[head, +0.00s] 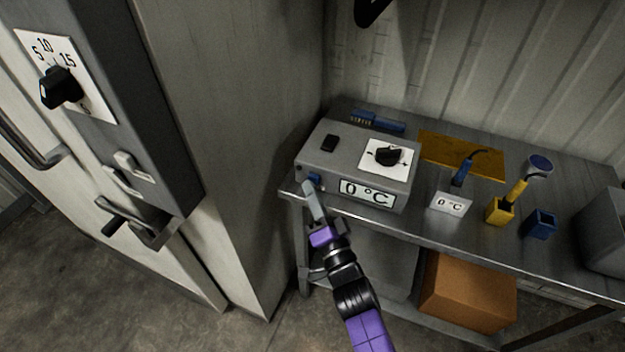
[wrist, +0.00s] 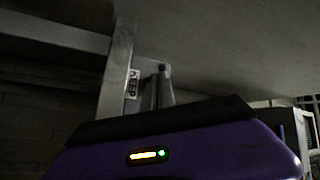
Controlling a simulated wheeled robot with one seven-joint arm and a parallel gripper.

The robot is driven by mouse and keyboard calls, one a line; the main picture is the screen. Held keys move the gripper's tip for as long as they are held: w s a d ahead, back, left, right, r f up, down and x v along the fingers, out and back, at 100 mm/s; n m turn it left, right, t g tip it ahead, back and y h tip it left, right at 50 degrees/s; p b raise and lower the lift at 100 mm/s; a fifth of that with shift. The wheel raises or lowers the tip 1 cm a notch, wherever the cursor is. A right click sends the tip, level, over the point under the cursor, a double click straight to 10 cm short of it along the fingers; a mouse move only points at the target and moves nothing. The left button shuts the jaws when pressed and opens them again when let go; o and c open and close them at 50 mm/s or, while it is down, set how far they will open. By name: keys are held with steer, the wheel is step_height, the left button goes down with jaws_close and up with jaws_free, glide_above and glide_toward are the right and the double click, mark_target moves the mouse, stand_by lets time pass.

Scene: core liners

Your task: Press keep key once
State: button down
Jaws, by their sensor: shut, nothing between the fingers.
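A grey control box (head: 345,150) stands on the left end of the metal bench. Its front carries a display (head: 367,193) reading 0 °C and a small blue key (head: 314,178) at the left. My gripper (head: 308,186) is shut and empty, its tips at the box's front just below the blue key. I cannot tell whether they touch it. In the wrist view a white KEEP label (wrist: 133,84) shows sideways beside a grey finger. The face of the key is hidden there.
A dial (head: 388,155) and a black switch (head: 330,143) are on the box top. A 0 °C card (head: 450,204), yellow holder (head: 500,211) and blue holder (head: 541,224) stand to the right. A tall cabinet (head: 245,120) stands close at left. A cardboard box (head: 468,290) sits below.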

steer(key=shift+w+d, duration=0.1)
steer(key=shift+w, duration=0.2)
stand_by(0.5)
steer(key=shift+s+a, duration=0.3)
steer(key=shift+s, duration=0.65)
steer(key=s+b, duration=0.1)
steer(key=s+a+b, duration=0.1)
steer(key=s, duration=0.1)
steer(key=s+b, duration=0.1)
steer(key=shift+s+a, duration=0.35)
steer(key=shift+a, duration=0.05)
stand_by(0.5)
